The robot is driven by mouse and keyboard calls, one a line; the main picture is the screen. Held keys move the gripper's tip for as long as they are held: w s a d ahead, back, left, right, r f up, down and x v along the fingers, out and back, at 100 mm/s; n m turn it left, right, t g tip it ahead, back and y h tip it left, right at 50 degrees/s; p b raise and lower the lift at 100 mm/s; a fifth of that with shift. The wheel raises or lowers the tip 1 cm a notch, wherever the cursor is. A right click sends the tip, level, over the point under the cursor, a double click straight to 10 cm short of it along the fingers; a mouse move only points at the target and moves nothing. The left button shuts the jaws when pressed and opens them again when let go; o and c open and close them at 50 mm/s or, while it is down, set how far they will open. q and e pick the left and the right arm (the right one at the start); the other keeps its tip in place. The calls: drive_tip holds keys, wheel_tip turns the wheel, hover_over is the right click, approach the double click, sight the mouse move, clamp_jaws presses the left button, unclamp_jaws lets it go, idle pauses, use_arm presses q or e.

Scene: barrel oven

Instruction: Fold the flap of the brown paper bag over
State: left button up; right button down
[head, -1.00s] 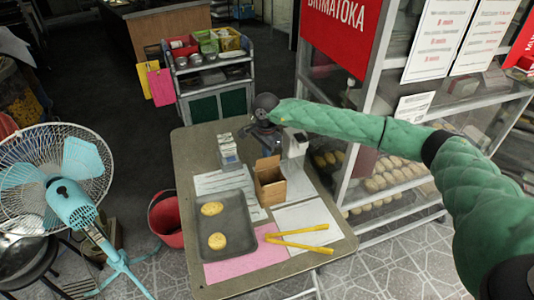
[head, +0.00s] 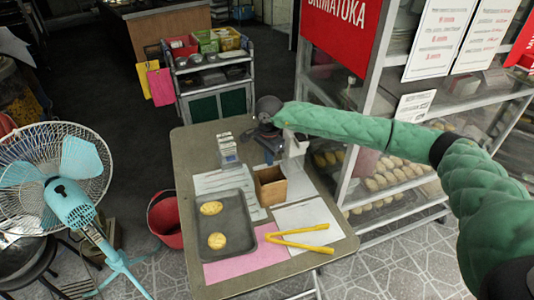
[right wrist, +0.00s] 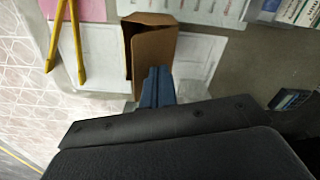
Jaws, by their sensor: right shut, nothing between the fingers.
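The brown paper bag (head: 271,189) stands on the table, right of the baking tray, with its top open. In the right wrist view the bag (right wrist: 155,57) shows a dark opening on its left side and a brown strip along its upper edge. Which panel is the flap is hard to tell. My right gripper (head: 270,148) is shut and empty, at the far side of the bag. Its dark blue fingers (right wrist: 157,80) are close to the bag's lower edge in the wrist view; I cannot tell if they touch. My left gripper is not in view.
Yellow tongs (head: 300,237) lie at the front right on white paper. A small carton (head: 227,148) stands left of my gripper. A glass display shelf (head: 375,185) bounds the right side.

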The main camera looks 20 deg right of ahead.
drive_tip(key=shift+s, duration=0.25)
drive_tip(key=shift+f, duration=0.1)
drive_tip(key=shift+s+f+b, duration=0.3)
drive_tip(key=shift+s, duration=0.3)
drive_tip(key=shift+s+f+b, duration=0.25)
drive_tip(key=shift+s, duration=0.35)
drive_tip(key=shift+f, duration=0.1)
drive_tip(key=shift+f+b, duration=0.15)
drive_tip(key=shift+b, duration=0.15)
drive_tip(key=shift+r+p, duration=0.85)
drive_tip(key=shift+r, duration=3.7)
